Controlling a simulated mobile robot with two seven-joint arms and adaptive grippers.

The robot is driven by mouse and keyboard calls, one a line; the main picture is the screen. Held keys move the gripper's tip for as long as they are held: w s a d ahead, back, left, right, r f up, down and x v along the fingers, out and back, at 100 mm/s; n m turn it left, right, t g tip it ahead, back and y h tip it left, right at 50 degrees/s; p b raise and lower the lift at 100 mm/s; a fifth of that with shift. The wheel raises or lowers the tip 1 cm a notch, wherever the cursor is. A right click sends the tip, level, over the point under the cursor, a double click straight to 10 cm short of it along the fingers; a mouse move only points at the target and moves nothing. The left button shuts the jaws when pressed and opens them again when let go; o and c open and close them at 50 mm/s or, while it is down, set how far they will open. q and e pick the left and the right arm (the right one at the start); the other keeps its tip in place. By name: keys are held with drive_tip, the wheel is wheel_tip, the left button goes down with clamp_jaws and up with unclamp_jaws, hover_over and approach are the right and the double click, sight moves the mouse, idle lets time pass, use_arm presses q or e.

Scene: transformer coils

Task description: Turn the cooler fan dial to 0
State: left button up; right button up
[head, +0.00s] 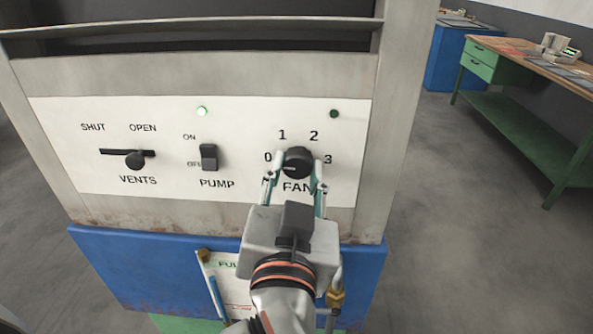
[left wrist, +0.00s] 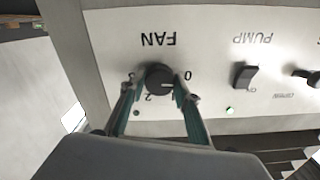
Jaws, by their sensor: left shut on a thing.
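The cooler fan dial (head: 299,160) is a round black knob on the white panel, ringed by the numbers 0 to 3 above the word FAN. My left gripper (head: 296,172) has one finger on each side of the dial and is shut on it. The left wrist view also shows the dial (left wrist: 159,78) between the fingers (left wrist: 156,86), upside down. A pale mark on the dial points to the 0 side; whether it lines up exactly with 0 I cannot tell. My right gripper is not in view.
Left of the dial are the black pump switch (head: 209,157), with a lit green lamp (head: 202,111) above, and the vents slider (head: 135,159). A dark green lamp (head: 334,114) is above the dial. A metal ledge (head: 200,27) juts out above. A workbench (head: 515,100) stands far right.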

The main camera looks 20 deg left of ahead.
use_arm(q)
drive_tip(key=shift+f+n, duration=0.1)
drive_tip(key=shift+n, duration=0.5)
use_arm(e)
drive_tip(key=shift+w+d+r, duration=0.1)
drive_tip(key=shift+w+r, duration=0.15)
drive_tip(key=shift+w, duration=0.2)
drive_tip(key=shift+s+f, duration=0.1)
use_arm(q)
drive_tip(key=o, duration=1.1)
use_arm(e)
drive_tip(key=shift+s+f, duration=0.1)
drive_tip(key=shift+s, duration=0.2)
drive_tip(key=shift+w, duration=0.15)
